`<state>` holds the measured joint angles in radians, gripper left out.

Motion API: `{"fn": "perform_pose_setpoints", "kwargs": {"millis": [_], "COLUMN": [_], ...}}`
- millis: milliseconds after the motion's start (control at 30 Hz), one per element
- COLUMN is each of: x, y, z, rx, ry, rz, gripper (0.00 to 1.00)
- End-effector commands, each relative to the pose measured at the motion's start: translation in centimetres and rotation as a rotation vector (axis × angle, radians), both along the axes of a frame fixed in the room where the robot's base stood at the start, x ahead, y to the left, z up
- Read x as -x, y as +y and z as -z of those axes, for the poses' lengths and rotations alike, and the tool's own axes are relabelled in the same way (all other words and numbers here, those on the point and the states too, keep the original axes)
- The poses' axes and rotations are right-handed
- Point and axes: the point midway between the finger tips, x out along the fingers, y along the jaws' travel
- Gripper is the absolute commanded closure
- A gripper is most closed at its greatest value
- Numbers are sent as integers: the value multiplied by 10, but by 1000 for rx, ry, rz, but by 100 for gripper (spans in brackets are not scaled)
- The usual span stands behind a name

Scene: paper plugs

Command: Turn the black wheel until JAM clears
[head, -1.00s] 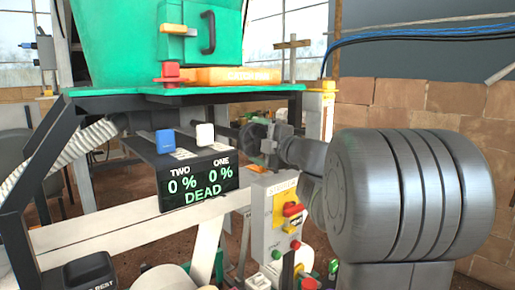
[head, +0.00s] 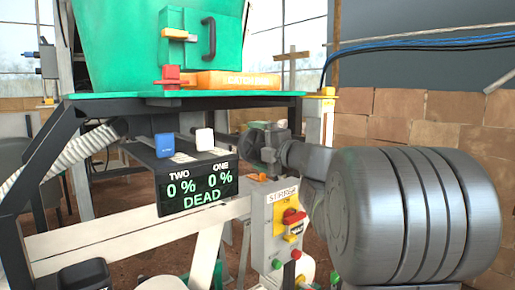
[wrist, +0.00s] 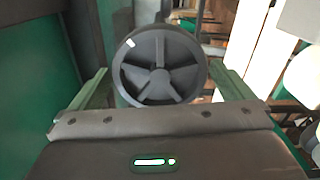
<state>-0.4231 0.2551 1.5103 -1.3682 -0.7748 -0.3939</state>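The black wheel (wrist: 160,66), dark grey and spoked with a small white mark on its upper left rim, faces me in the wrist view. My gripper (wrist: 158,80) is open, with one finger on each side of the wheel's lower part. Gaps show between fingers and wheel; I cannot tell if the tips reach its rim in depth. In the head view my gripper (head: 264,146) is small, under the green machine, and the wheel cannot be made out. The display (head: 198,190) reads TWO 0 %, ONE 0 % and DEAD; no JAM text is readable.
A green machine (head: 130,45) on a dark frame stands above the display. A control box (head: 284,225) with a red switch and coloured buttons stands below my arm. A white beam (head: 110,238) crosses below the display. Green panels flank the wheel closely at left in the wrist view.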

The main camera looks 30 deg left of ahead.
Motion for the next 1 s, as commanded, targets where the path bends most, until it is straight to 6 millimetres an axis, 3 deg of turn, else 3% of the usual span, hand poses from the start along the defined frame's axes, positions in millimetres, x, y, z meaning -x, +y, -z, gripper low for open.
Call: {"fn": "perform_pose_setpoints", "kwargs": {"millis": [467, 1000], "x": [1, 14], "y": [-1, -33], "z": [0, -1], "rx": [0, 0], "ry": [1, 0], "rz": [0, 1], "gripper": [0, 0]}}
